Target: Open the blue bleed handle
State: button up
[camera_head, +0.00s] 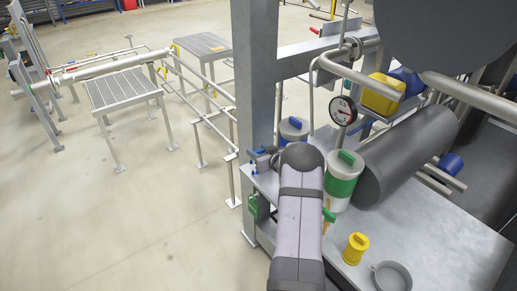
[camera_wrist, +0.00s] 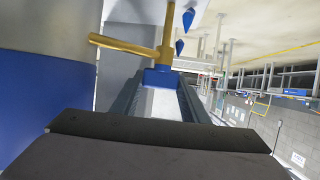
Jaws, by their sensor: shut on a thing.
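In the wrist view the blue bleed handle (camera_wrist: 161,77) shows as a small blue block at the foot of a brass valve stem and pipe (camera_wrist: 125,47). My gripper (camera_wrist: 160,88) has its two grey fingers on either side of this block and is shut on it. In the head view my gripper (camera_head: 264,160) is at the left edge of the metal bench, beside the grey post. My arm hides much of the valve there, so the handle's angle cannot be told from that view.
A blue-lidded canister (camera_head: 294,129) stands close behind my gripper. A green-and-white canister (camera_head: 343,180) is right of my arm, with a gauge (camera_head: 343,110) above. A yellow cup (camera_head: 355,248) and grey ring (camera_head: 390,277) are on the bench (camera_head: 440,250).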

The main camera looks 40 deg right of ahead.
jog(key=shift+r, duration=0.1)
jog(key=o, duration=1.1)
jog(key=shift+c, duration=0.2)
jog(key=shift+s, duration=0.1)
jog(key=d+b+v, duration=0.1)
jog(key=v, duration=0.6)
jog(key=shift+a, duration=0.45)
